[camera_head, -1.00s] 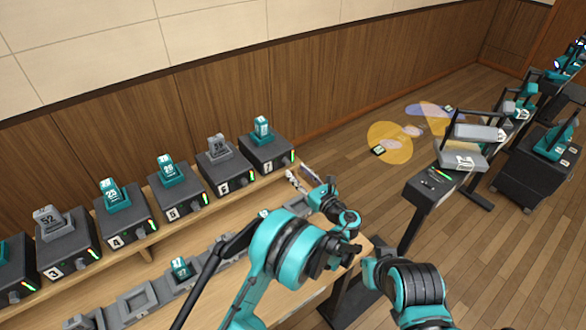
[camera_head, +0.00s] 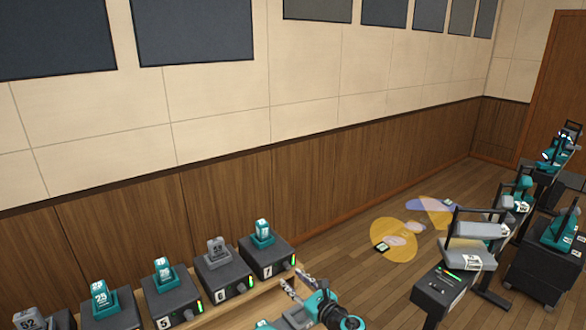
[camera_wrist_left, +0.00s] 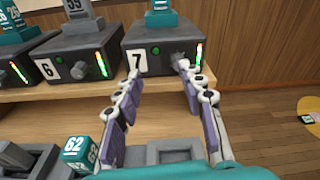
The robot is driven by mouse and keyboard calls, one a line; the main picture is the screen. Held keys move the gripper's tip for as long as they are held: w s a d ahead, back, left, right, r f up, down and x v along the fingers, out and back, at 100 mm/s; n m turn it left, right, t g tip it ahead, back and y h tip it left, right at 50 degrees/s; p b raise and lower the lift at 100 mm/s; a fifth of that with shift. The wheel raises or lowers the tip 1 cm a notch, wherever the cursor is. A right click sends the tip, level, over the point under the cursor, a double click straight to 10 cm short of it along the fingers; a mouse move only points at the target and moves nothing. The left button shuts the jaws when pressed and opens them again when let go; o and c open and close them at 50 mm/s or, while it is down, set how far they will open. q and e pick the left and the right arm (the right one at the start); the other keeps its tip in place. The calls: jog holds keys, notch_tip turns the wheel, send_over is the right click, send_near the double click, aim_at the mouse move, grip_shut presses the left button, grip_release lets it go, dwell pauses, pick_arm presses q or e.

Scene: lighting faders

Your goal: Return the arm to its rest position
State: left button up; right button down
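My left gripper (camera_head: 296,282) shows at the bottom of the head view, just in front of the dark box numbered 7 (camera_head: 266,258). In the left wrist view its two jointed fingers (camera_wrist_left: 160,72) are spread apart with nothing between them. Box 7 also shows there (camera_wrist_left: 163,48), with a knob (camera_wrist_left: 180,60) on its front close to the right fingertip; I cannot tell whether they touch. A teal block (camera_head: 262,233) stands on box 7. My right gripper is not in view.
Box 6 (camera_head: 222,281) and box 5 (camera_head: 171,303) stand to the left along the wooden shelf. A teal block marked 62 (camera_wrist_left: 76,150) sits near the gripper. A grey-topped stand (camera_head: 437,292) is to the right, with open floor (camera_head: 345,268) between.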

pick_arm(q)
jog(key=s+a+r+n+g+h, duration=0.25)
jog(key=s+a+n, duration=0.35)
jog(key=a, duration=0.3)
jog(key=s+a+r+n+g+h, duration=0.2)
jog(key=s+a+r+n+g, duration=0.15)
jog(key=s+a+n, duration=0.35)
jog(key=s+a+n+h, duration=0.1)
jog(key=s+n+h, duration=0.1)
jog(key=s+n, duration=0.5)
jog(key=s+a+f+n+h, duration=0.1)
jog(key=s+a+n+h, duration=0.1)
jog(key=s+n, duration=0.5)
jog(key=s+h, duration=0.1)
jog(key=s, duration=0.5)
jog(key=shift+f, duration=0.3)
jog(key=shift+c, duration=0.6)
